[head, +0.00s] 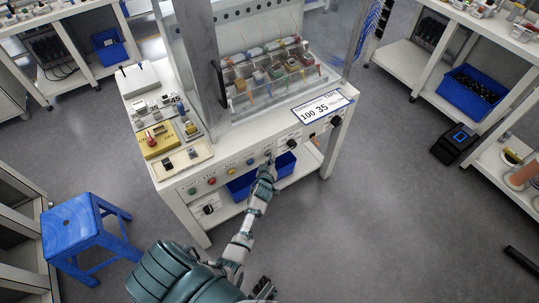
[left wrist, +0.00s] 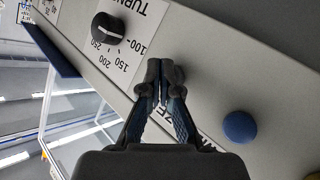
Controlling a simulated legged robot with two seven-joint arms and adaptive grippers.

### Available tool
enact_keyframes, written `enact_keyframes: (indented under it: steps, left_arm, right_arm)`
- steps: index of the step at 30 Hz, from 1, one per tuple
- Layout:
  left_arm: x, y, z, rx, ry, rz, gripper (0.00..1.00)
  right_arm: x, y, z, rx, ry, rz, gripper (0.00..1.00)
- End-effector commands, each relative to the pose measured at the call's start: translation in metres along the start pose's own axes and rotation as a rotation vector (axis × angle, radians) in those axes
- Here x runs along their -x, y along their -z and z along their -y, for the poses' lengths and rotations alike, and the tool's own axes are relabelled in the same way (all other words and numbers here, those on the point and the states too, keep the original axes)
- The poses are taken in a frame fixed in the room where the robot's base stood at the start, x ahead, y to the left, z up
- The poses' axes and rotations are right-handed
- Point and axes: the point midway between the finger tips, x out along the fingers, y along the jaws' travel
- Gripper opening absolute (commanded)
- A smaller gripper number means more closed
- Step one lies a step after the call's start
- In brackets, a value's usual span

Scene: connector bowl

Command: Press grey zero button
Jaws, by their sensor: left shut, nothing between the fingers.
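The front panel (head: 222,176) of the white test bench carries a row of coloured buttons. My left gripper (head: 269,162) is at this panel, right of the blue button (head: 250,161). In the left wrist view my left gripper (left wrist: 161,82) is shut and empty, its fingertips close to the panel face. They lie between the blue button (left wrist: 240,127) and a black dial (left wrist: 108,28). A partly covered label (left wrist: 208,143) shows beside the fingers. The grey button cannot be made out and seems hidden behind the fingertips; whether they touch it cannot be told.
Green (head: 192,190), red (head: 212,181) and yellow (head: 231,172) buttons sit further left on the panel. A black knob (head: 292,143) is to the right. A blue bin (head: 243,187) is below. A blue stool (head: 78,222) stands left.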

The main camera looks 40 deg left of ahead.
Motion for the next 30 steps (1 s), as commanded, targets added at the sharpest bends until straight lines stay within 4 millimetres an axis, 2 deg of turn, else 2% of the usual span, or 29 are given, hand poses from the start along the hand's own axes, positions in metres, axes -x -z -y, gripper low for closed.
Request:
enact_keyframes:
  steps: [6, 17, 30]
  left_arm:
    - [0.007, -0.004, -0.008, 0.002, 0.0, 0.0, 0.0]
    - [0.009, -0.006, -0.01, 0.001, 0.0, 0.001, 0.0]
    - [0.037, -0.026, -0.03, 0.003, 0.0, 0.001, 0.0]
  right_arm:
    - [0.002, 0.001, 0.0, 0.0, 0.0, -0.002, 0.0]
    - [0.002, 0.001, 0.0, 0.0, -0.001, -0.002, 0.0]
    - [0.002, 0.001, -0.001, -0.001, -0.001, -0.002, 0.0]
